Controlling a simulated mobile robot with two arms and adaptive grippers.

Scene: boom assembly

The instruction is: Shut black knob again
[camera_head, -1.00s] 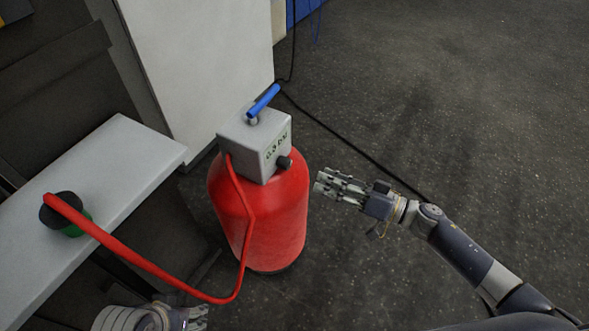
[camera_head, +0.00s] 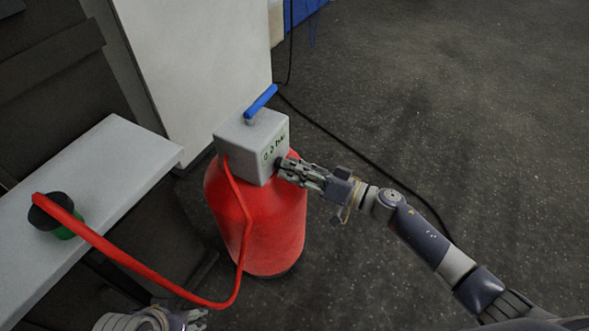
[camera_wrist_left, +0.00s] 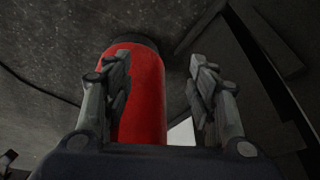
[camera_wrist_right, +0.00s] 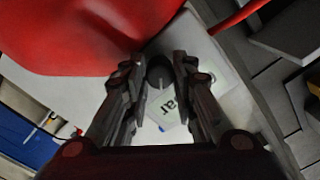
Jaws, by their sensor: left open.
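The black knob (camera_wrist_right: 160,70) sits on the side of the grey box on top of the red tank. In the right wrist view it lies between the two fingers of my right gripper (camera_wrist_right: 158,78), which are partly closed beside it. I cannot tell whether they touch it. In the head view my right gripper (camera_head: 285,170) is at the box's lower right corner, and its fingers mostly hide the knob. My left gripper (camera_wrist_left: 160,85) is open and empty, low in front of the red tank (camera_wrist_left: 145,105).
A blue lever (camera_head: 261,102) stands on top of the grey box (camera_head: 240,138). A red hose (camera_head: 120,257) runs from the box to a black and green fitting (camera_head: 62,218) on the grey bench (camera_head: 130,150). A black cable lies on the floor behind. The floor to the right is clear.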

